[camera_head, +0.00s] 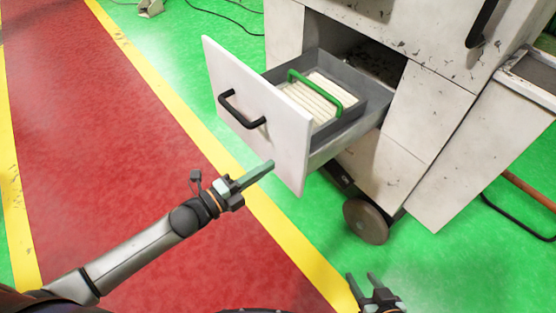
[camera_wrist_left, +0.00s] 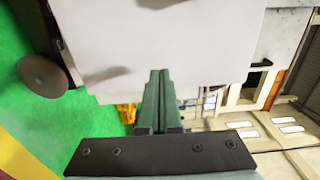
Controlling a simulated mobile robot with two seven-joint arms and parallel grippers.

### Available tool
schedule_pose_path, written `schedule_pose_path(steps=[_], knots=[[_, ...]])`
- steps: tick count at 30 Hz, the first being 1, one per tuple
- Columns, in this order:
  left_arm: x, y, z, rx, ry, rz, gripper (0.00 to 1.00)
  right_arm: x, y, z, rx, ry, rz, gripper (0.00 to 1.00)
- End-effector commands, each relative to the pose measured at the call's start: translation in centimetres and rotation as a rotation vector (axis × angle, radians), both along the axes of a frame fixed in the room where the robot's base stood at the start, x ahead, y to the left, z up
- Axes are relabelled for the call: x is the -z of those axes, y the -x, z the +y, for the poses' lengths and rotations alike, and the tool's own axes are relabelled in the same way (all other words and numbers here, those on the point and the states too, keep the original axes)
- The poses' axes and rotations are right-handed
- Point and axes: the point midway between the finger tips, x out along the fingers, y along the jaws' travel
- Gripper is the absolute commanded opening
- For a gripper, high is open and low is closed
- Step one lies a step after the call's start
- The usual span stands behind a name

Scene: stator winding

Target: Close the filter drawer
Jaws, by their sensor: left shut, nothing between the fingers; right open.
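The filter drawer (camera_head: 262,130) stands pulled out of the white cabinet in the head view. It has a white front panel with a black bar handle (camera_head: 241,108). Inside lies a pale pleated filter (camera_head: 312,97) with a green handle (camera_head: 318,88). My left gripper (camera_head: 270,164) is shut and empty, its fingertips near the lower part of the drawer front; I cannot tell if they touch it. The left wrist view shows the shut fingers (camera_wrist_left: 159,78) in front of a white panel (camera_wrist_left: 110,40). My right gripper (camera_head: 361,279) is open and empty at the bottom of the head view, apart from the drawer.
The cabinet (camera_head: 425,110) has a dark wheel (camera_head: 366,221) below the drawer and a white side panel (camera_head: 490,130) at right. A yellow line (camera_head: 190,120) separates the red walkway (camera_head: 90,110) from the green floor.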

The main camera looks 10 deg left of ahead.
Motion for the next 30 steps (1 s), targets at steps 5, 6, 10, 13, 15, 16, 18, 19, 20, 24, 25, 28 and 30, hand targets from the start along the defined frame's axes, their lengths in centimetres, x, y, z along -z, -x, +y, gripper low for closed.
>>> schedule_pose_path(steps=[5,6,10,13,15,16,18,19,20,24,25,28,30], knots=[[-0.1,-2.1,-1.7,0.001,0.002,-0.002,0.00,0.3,0.0,0.0,0.000,0.000,0.000,0.52],[0.0,-2.4,-1.9,0.001,0.002,-0.001,0.00,0.4,0.0,0.0,0.000,0.000,0.000,0.52],[0.0,-3.1,-2.5,0.000,0.001,-0.001,0.00,0.4,0.0,0.0,0.001,0.001,0.000,0.52],[0.0,-3.3,-2.7,0.000,0.001,0.001,0.00,0.4,0.0,0.0,0.000,0.001,-0.001,0.52],[0.0,-3.4,-2.7,0.000,0.001,0.001,0.00,0.3,0.0,-0.1,0.000,0.001,-0.001,0.52],[0.0,-3.4,-2.7,0.000,0.001,0.001,0.00,0.3,0.0,-0.1,0.000,0.001,-0.001,0.52],[0.0,-3.4,-2.7,0.000,0.001,0.001,0.00,0.3,0.0,-0.1,0.000,0.001,-0.002,0.52],[0.0,-3.4,-2.7,0.000,0.001,0.001,0.00,0.3,0.0,-0.1,0.000,0.001,-0.002,0.52],[0.0,-3.4,-2.7,0.000,0.001,0.001,0.00,0.3,0.0,-0.1,0.000,0.001,-0.002,0.52],[0.0,-3.4,-2.7,0.000,0.001,0.001,0.00,0.3,0.0,-0.1,0.001,0.002,-0.001,0.52],[0.0,-3.4,-2.7,0.000,0.001,0.001,0.00,0.3,0.0,-0.1,0.002,0.001,-0.001,0.52],[0.0,-3.5,-2.8,0.000,0.001,0.001,0.00,0.3,0.1,-0.1,0.001,0.001,0.000,0.52],[0.0,-3.7,-2.9,0.000,0.001,0.001,0.00,0.4,0.1,-0.1,0.001,0.001,0.000,0.52]])
